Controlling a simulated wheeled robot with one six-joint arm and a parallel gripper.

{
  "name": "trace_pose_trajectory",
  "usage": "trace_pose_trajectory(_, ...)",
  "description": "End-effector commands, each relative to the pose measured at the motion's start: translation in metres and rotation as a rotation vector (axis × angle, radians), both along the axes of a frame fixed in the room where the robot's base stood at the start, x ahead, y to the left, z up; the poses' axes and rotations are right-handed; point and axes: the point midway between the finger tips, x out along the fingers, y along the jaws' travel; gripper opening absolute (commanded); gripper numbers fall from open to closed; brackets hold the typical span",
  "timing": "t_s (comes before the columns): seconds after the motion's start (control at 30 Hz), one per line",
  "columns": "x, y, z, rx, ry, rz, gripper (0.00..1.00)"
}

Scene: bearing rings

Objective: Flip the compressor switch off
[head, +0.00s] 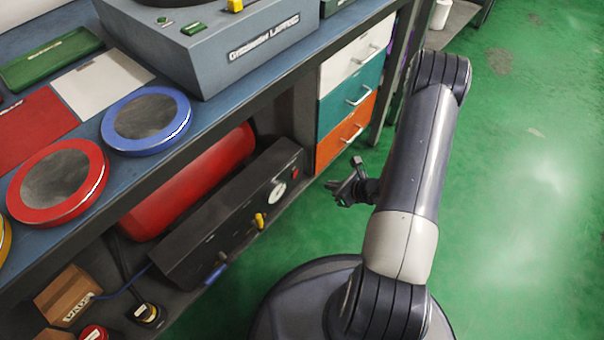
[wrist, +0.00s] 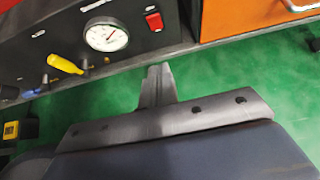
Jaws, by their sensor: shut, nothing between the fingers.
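The compressor is a dark control box (head: 222,228) with a red tank (head: 195,180) behind it, on the low shelf under the bench. A red switch (head: 295,172) sits near the right end of its front face, beside a round white gauge (head: 276,194). In the wrist view the red switch (wrist: 154,21) is right of the gauge (wrist: 106,37), and its on or off position is too small to tell. My gripper (head: 356,162) is shut and empty, in front of the box and to the right of the switch, apart from it. In the wrist view its fingertips (wrist: 158,70) lie below the switch.
A yellow lever (head: 259,220) sticks out of the box left of the gauge. Drawers with handles (head: 350,95) stand right of the compressor. The bench top (head: 245,105) overhangs the shelf. Green floor (head: 520,200) is clear to the right.

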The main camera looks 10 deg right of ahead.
Motion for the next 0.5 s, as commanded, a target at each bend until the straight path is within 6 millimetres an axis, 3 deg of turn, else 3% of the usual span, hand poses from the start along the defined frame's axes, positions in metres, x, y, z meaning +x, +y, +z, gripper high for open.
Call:
trace_pose_trajectory(0.27,0.014,0.011,-0.017,0.0,0.0,0.005,0.0)
trace_pose_trajectory(0.5,0.047,0.036,-0.049,-0.001,-0.001,0.007,0.0)
